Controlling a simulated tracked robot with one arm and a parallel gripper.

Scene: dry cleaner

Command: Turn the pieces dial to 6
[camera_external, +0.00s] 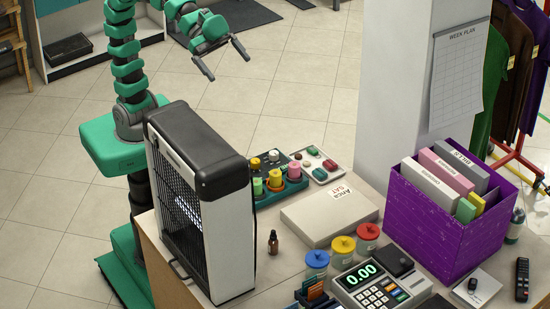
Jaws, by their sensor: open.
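My gripper (230,68) is at the upper middle, its two dark fingers spread apart with nothing between them. It is in the air over the tiled floor, beyond the counter (258,285) and away from the things on it. I cannot make out a dial marked for pieces in this view. A calculator-like device (369,286) with a green 0.00 display and keys stands at the counter's front, far from my gripper.
A tall black-and-white grilled appliance (228,238) stands on the counter's left. Near it are a small brown bottle (273,242), a teal tray of spools (268,198), a flat box (328,217), lidded jars (343,247) and a purple file box (430,222). A white pillar (400,90) rises behind.

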